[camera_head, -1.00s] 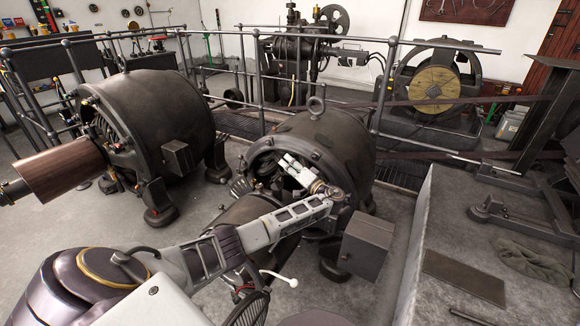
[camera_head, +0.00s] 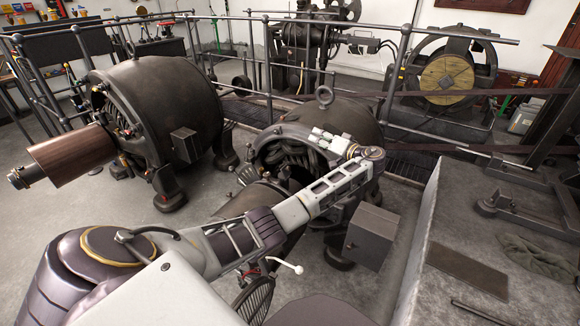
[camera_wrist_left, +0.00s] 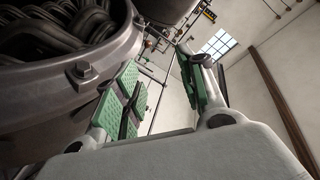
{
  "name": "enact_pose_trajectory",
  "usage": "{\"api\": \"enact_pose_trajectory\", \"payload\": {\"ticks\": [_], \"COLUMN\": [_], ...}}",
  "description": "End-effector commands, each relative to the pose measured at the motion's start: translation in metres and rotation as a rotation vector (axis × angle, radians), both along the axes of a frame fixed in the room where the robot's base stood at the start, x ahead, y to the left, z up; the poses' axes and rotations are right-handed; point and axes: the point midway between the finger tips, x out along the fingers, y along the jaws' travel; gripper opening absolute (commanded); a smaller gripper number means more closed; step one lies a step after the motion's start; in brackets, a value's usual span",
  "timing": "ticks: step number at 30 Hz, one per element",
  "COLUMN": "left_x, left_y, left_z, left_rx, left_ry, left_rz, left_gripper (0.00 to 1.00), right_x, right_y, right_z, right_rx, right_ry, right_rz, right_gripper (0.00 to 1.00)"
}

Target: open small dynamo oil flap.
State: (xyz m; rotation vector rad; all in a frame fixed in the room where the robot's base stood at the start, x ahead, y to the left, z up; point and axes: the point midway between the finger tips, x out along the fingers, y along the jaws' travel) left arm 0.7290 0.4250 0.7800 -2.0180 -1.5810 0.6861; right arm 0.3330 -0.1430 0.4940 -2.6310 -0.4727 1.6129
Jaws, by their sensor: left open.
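The small dynamo (camera_head: 350,116) stands in the middle of the head view, dark, with a lifting ring on top and coils in its open front. My left gripper (camera_head: 330,143) is in front of its upper rim, at the end of the arm coming from the left. In the left wrist view the gripper (camera_wrist_left: 165,88) is open, its green pads apart with nothing between them. The dynamo's bolted rim (camera_wrist_left: 100,75) is close beside the left finger there; I cannot tell if they touch. I cannot make out the oil flap. My right gripper is in neither view.
A larger dynamo (camera_head: 172,105) with a brown roller (camera_head: 72,162) stands at the left. A grey box (camera_head: 370,238) sits beside the small dynamo. Metal railings (camera_head: 400,75) run behind both. A concrete block (camera_head: 440,250) stands at the right.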

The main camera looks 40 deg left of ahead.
Motion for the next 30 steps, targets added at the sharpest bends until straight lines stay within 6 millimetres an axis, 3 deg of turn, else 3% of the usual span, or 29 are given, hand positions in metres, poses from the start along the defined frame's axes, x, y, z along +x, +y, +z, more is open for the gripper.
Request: {"api": "enact_pose_trajectory", "payload": {"ticks": [6,15,30], "left_x": [0.006,0.008,0.001], "left_y": [-0.013,-0.02,-0.019], "left_z": [0.024,0.045,0.051], "left_rx": [-0.154,-0.354,-0.666], "left_ry": [-0.074,-0.157,-0.271], "left_rz": [0.022,0.06,0.142], "left_gripper": [0.4,0.4,0.4], "right_x": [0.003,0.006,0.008], "right_y": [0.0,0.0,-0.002], "right_z": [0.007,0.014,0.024], "right_rx": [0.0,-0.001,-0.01], "right_ry": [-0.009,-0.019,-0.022], "right_rz": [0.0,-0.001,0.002], "right_gripper": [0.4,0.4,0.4]}}
